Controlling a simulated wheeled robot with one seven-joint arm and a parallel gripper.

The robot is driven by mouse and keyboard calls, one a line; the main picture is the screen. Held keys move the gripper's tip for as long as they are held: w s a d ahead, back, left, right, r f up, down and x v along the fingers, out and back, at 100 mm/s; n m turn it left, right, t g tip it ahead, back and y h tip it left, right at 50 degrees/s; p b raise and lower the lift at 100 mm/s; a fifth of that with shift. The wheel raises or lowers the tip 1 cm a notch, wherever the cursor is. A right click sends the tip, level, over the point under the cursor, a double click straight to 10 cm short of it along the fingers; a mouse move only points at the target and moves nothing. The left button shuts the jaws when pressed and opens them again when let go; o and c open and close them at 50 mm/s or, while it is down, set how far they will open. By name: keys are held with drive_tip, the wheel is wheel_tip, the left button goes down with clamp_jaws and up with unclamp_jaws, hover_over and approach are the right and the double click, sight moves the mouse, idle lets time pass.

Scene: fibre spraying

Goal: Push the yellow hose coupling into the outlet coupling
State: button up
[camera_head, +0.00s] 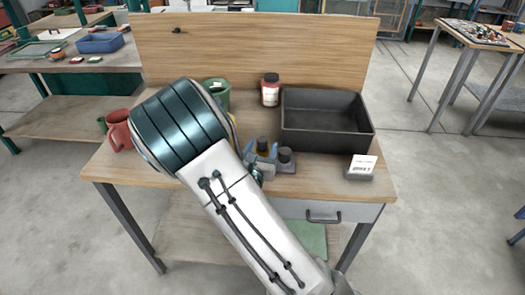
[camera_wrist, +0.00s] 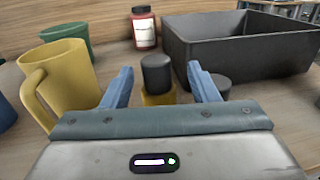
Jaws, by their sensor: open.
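My gripper (camera_wrist: 160,68) is open, with its blue fingers spread to either side of a dark cylinder on a yellow part, likely the yellow hose coupling (camera_wrist: 158,98). Gaps show between it and the fingers. In the head view my gripper (camera_head: 262,149) is low over the bench, and the yellow part shows only in a small patch between the fingers. A short dark grey cylinder (camera_head: 285,155) on a grey base stands just right of it, partly behind the right finger in the wrist view. I cannot tell which part is the outlet coupling.
A red mug (camera_head: 120,130) and a label stand (camera_head: 360,168) are near the bench's sides.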

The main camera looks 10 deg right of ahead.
sight(264, 138)
drive_tip(key=x, duration=0.4)
drive_tip(key=shift+a+r+p, duration=0.15)
drive_tip(key=shift+r+p, duration=0.05)
drive_tip(key=shift+p, duration=0.15)
drive_tip(key=c, duration=1.1)
drive_tip(key=shift+r, duration=0.1)
drive_tip(key=shift+c, duration=0.2)
